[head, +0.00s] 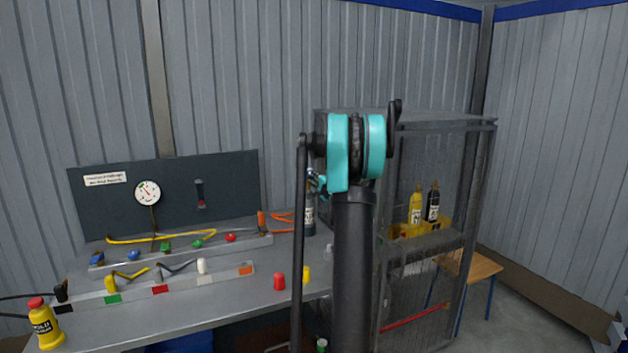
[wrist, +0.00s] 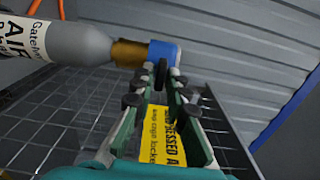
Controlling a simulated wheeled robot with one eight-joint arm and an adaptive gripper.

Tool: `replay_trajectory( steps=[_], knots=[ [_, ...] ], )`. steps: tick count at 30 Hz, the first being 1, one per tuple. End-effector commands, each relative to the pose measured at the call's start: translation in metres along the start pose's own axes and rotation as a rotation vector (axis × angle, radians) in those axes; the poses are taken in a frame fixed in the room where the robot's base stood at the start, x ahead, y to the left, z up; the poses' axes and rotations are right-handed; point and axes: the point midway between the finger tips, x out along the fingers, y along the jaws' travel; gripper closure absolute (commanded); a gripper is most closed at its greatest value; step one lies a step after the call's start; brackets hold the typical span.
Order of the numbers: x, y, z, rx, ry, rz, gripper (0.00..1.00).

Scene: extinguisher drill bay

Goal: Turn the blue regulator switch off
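The blue regulator switch (wrist: 164,52) sits at the end of the brass neck (wrist: 128,52) of a grey air bottle (wrist: 60,45) in the wrist view. My gripper (wrist: 167,72) points at it, with its fingertips right at the lower edge of the blue part. The fingers converge towards their tips; whether they touch the switch or close on it is unclear. In the head view the grey bottle (head: 310,216) stands beside the wire cage, partly covered by my arm. A small teal part of my gripper (head: 320,183) shows near its top; the rest is hidden.
A wire cage (head: 480,124) on the right holds a yellow bottle (head: 416,207) and a black bottle (head: 433,205). In the wrist view a yellow sign (wrist: 160,135) lies beyond the fingers.

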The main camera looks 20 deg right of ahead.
Motion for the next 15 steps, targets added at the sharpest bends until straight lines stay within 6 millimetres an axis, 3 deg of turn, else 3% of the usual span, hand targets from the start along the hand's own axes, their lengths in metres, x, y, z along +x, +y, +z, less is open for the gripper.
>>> replay_trajectory(
  steps=[3,11,15],
  knots=[
    [0.000,0.000,0.000,0.000,0.000,0.000,0.71],
    [-0.001,0.000,0.000,0.000,0.000,0.000,0.71],
    [-0.011,0.000,0.000,0.000,0.001,0.000,0.71]
  ],
)
